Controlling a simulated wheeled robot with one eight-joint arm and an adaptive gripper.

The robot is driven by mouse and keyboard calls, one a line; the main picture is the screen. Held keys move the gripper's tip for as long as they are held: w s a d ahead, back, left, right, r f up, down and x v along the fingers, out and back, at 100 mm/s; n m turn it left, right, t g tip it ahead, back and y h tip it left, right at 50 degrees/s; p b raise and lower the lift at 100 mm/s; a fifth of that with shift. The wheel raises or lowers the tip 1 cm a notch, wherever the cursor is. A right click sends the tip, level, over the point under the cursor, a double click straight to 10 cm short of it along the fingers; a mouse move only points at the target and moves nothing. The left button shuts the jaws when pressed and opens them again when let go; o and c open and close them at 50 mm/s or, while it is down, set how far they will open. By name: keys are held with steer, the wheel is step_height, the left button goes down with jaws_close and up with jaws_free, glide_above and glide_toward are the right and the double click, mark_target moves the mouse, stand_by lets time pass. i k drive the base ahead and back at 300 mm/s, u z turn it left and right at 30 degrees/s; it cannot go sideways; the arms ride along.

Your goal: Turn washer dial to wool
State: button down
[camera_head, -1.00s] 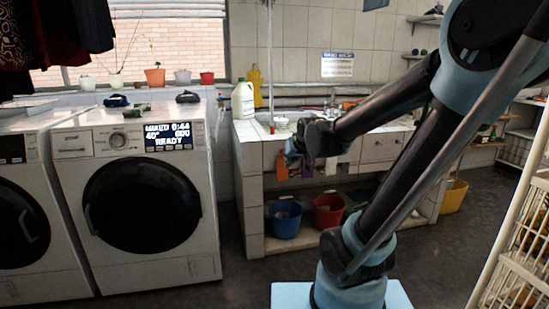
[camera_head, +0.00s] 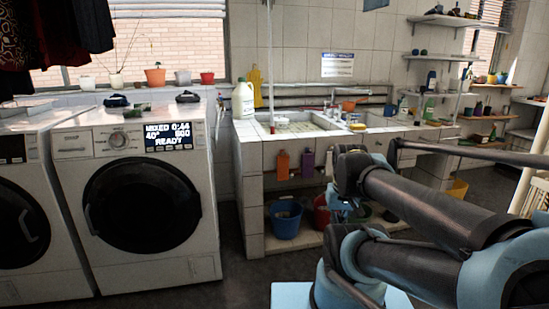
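The washer (camera_head: 205,235) is a white front loader at the left. Its round dial (camera_head: 118,140) sits on the top panel, left of the lit display (camera_head: 168,137). The display reads MIXED 0:44, 40°, what looks like 800, and READY. The dial's pointer is too small to make out. My arm is folded low at the right, with its end in front of the sink counter. My gripper (camera_head: 338,208) seems to hang at that end, well right of the washer and apart from the dial. Its fingers are not clear.
A second washer (camera_head: 22,165) stands at the far left. Dark items (camera_head: 187,97) lie on the washer top. The tiled sink counter (camera_head: 250,175) stands right of the washer, with a blue bucket (camera_head: 285,222) beneath. Floor in front of the washer is clear.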

mark_target(118, 141)
steer(key=u, duration=1.6)
